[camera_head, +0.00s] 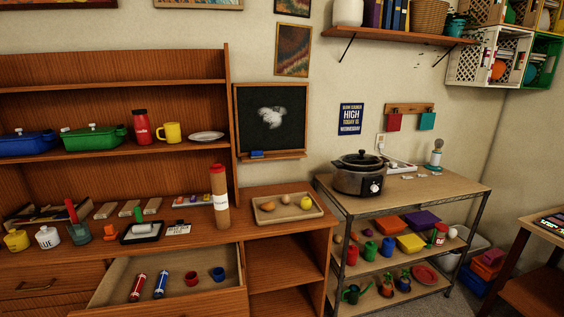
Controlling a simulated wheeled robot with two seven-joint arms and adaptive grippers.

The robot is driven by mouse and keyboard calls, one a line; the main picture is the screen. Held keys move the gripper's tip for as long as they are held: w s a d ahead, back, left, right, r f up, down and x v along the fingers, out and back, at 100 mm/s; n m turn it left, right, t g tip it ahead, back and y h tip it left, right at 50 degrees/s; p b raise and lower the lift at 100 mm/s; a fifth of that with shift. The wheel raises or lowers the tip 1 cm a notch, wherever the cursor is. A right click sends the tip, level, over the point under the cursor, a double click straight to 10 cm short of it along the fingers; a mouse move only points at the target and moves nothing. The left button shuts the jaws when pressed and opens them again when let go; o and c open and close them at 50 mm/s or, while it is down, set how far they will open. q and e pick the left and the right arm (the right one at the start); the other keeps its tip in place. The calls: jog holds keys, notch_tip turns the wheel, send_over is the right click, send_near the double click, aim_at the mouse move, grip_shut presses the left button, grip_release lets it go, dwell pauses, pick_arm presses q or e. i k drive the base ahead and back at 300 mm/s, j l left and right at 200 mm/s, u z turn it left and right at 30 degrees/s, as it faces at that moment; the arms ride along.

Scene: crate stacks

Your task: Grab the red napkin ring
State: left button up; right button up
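The red napkin ring (192,278) lies in the open drawer (205,303) of the wooden cabinet at the bottom of the view. A blue ring (218,274) lies just to its right, apart from it. A red tube (137,288) and a blue tube (160,284) lie to its left in the same drawer. Neither of my grippers is in view.
A tall brown bottle-like mill (219,200) stands on the cabinet top behind the drawer. A tray (262,217) with round items is to its right. A metal shelf with a slow cooker (358,178) stands further right. The drawer is open above.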

aim_at(192, 277)
jog(key=u, duration=1.2)
